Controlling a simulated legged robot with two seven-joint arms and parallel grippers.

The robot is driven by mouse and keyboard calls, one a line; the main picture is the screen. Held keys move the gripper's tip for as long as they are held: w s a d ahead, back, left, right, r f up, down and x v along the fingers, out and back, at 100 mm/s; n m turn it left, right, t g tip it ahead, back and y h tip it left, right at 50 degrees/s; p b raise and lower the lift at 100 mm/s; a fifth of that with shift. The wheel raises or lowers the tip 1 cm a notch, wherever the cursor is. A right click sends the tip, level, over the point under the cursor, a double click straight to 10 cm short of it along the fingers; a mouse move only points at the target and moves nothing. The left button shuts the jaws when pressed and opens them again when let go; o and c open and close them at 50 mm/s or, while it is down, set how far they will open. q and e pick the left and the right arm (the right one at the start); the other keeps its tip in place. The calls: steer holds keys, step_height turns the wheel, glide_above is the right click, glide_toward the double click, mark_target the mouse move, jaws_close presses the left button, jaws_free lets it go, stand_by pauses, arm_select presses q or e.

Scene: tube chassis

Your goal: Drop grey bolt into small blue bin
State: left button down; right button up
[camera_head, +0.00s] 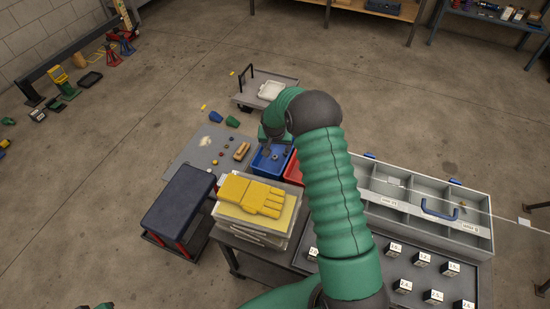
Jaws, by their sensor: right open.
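The small blue bin (262,167) stands on the bench near the middle of the view. My right arm reaches forward, and its gripper (270,146) is over the back of this bin, pointing down and open. Small grey pieces (276,157) show inside the bin below the gripper; one may be the grey bolt, but they are too small to tell. The arm hides part of the bin's right side. My left gripper is not in view.
A red bin (293,172) sits beside the blue one, partly behind my arm. Yellow gloves (250,194) lie on a stack in front. A grey mat (205,158) with small parts is at left. A compartment case (470,216) and labelled black blocks (422,259) are at right.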

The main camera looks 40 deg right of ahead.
steer(key=shift+a+r, duration=0.15)
steer(key=p+v, duration=0.2)
steer(key=v, duration=1.4)
steer(key=shift+s+r+p, duration=0.15)
steer(key=shift+r+p, duration=0.05)
steer(key=shift+p, duration=0.1)
steer(key=s+a+r+n+y+p, duration=0.1)
steer(key=s+a+r+n+p, duration=0.3)
steer(key=s+a, duration=0.5)
steer(key=s+a+r+n+y+p, duration=0.2)
steer(key=s+a+r+n+p, duration=0.2)
steer(key=s+a, duration=0.5)
steer(key=a+n+p, duration=0.1)
steer(key=a+p, duration=0.1)
steer(key=a, duration=0.3)
steer(key=shift+r, duration=0.25)
